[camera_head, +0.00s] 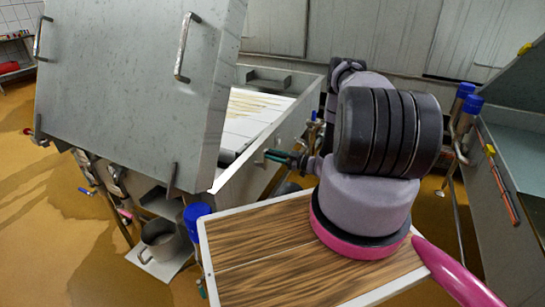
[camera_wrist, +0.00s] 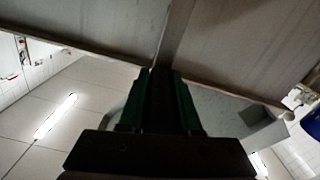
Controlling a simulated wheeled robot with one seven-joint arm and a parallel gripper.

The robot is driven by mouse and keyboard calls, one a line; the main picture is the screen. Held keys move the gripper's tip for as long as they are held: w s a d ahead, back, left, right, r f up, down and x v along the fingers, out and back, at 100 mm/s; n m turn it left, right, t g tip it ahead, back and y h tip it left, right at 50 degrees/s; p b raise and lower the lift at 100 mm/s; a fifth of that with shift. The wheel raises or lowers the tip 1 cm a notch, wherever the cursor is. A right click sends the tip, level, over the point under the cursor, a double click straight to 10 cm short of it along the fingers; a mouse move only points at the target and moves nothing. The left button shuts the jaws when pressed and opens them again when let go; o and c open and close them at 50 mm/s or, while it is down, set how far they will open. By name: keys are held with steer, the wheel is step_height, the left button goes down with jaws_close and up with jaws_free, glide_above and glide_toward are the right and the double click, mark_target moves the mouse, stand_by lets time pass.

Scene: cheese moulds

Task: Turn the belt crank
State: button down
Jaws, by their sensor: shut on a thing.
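A steel vat (camera_head: 268,178) stands at the centre left in the head view, with white panels inside and a large grey lid (camera_head: 125,85) tilted up over its left side. My gripper (camera_head: 276,156) reaches leftward to the vat's near wall. In the wrist view my gripper (camera_wrist: 160,85) has dark fingers with green sides close together under a grey panel (camera_wrist: 240,45). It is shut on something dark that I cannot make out. A short dark bar (camera_head: 227,157) shows left of my gripper, at the lid's edge. I cannot tell for certain which part is the belt crank.
A steel pot (camera_head: 160,237) sits on a low shelf below the vat at the left. Wet ochre floor (camera_head: 60,235) is open at the far left.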

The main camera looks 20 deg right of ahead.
steer(key=shift+d, duration=0.1)
stand_by(0.4)
steer(key=c, duration=0.6)
jaws_free()
steer(key=v, duration=1)
steer(key=shift+s+d, duration=0.25)
